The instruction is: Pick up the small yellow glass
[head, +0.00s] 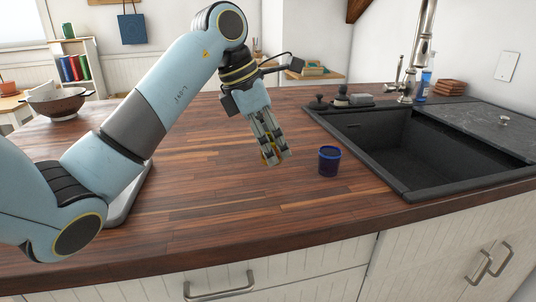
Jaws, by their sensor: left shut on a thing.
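My left gripper (275,157) comes down from above over the middle of the wooden counter. It is shut on the small yellow glass (267,159), which shows only in part between and beside the fingers. The fingers hide most of the glass. I cannot tell whether its base touches the counter or is a little above it. My right gripper is not in view.
A dark blue cup (329,161) stands on the counter (215,190) just right of my left gripper. A black sink (440,150) with a tall faucet (424,45) is at the right. A brown bowl (57,104) is at the far left. The counter's front middle is clear.

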